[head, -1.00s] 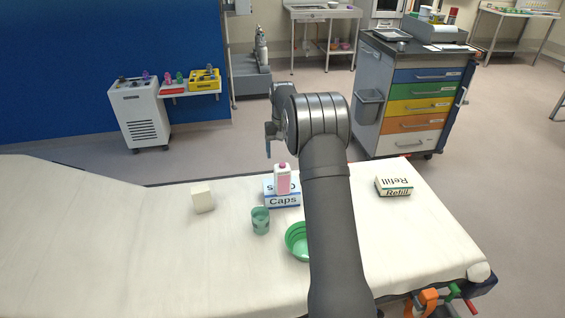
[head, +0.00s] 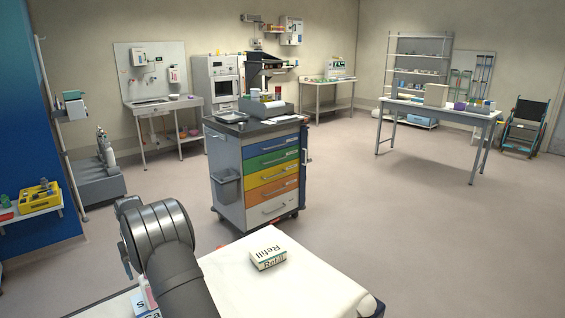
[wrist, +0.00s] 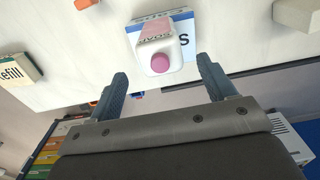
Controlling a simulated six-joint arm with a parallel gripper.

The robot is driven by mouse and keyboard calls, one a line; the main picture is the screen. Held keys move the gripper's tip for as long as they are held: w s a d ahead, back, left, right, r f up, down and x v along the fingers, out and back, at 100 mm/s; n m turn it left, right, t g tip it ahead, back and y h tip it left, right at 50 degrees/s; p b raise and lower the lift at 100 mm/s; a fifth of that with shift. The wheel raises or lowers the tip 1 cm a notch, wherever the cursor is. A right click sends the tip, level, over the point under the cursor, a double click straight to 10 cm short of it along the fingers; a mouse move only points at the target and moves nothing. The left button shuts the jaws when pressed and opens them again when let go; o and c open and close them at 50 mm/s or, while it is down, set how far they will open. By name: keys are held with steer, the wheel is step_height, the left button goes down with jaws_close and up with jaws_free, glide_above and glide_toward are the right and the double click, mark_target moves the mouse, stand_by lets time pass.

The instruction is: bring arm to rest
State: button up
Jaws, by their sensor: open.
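My gripper (wrist: 162,68) is open and empty, its two fingers spread apart in the wrist view. A white and pink bottle with a pink cap (wrist: 160,62) shows just beyond the fingertips, roughly between them, and is not gripped. It stands on a white and blue Caps box (wrist: 184,26). In the head view my arm rises from the lower left and hides most of the bottle (head: 149,298) and the Caps box (head: 141,309); the gripper is mostly hidden there behind my wrist.
A Refill box (head: 268,260) lies on the white-covered stretcher (head: 312,290), right of my arm; it also shows in the wrist view. A drawer cart (head: 228,180) stands beyond the stretcher. A pale block (wrist: 298,14) is at the wrist view's upper right. Open floor lies right.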

steer(key=shift+f, duration=1.65)
